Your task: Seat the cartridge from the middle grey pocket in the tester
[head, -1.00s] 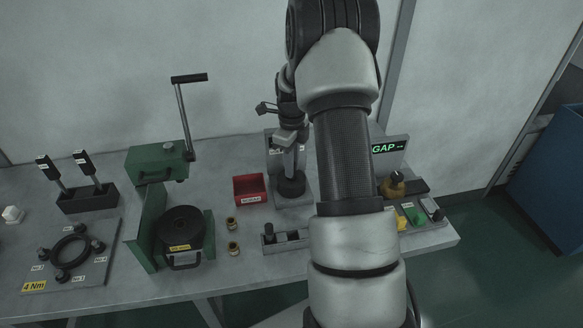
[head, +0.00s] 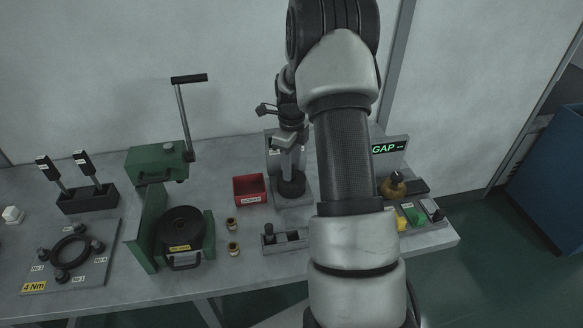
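My gripper (head: 287,142) is at the back of the bench, above a station with a round black base (head: 291,186) on a grey plate. A short grey upright piece shows between the gripper and that base; I cannot tell whether it is held or part of the station. The fingers are too small and dark to tell open from shut. A low grey pocket block (head: 284,244) with dark upright pieces (head: 268,231) stands near the front edge. My arm may hide its right end. I cannot tell which station is the tester.
A red bin (head: 250,189) and two small brass cups (head: 233,248) stand left of the gripper. A green press (head: 147,236) is farther left. A GAP display (head: 389,149), a brass-coloured item (head: 393,185) and coloured blocks (head: 414,216) are right of my arm.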

